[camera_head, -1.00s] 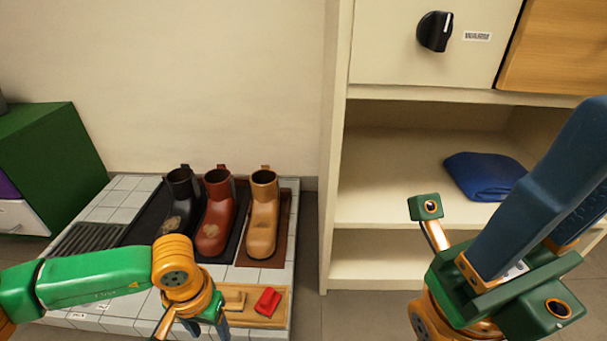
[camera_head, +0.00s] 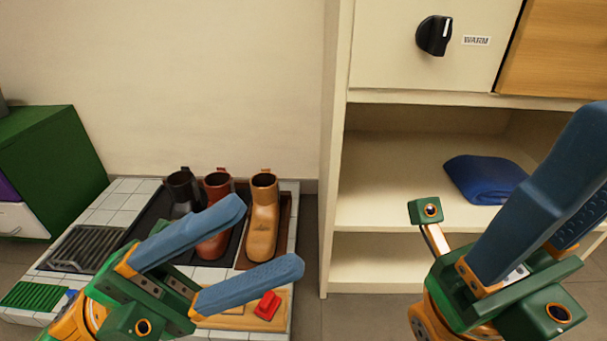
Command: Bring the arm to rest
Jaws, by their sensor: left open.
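My left gripper (camera_head: 268,234) is at the lower left of the head view. Its two blue fingers are spread apart and point up and to the right, with nothing between them.
The tiled platform (camera_head: 120,202) holds the boots, a dark grate (camera_head: 85,248), a green ribbed pad (camera_head: 35,295) and a red piece (camera_head: 267,305) on a wooden board. A cream shelf unit (camera_head: 385,205) with a folded blue cloth (camera_head: 485,178) stands to the right.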

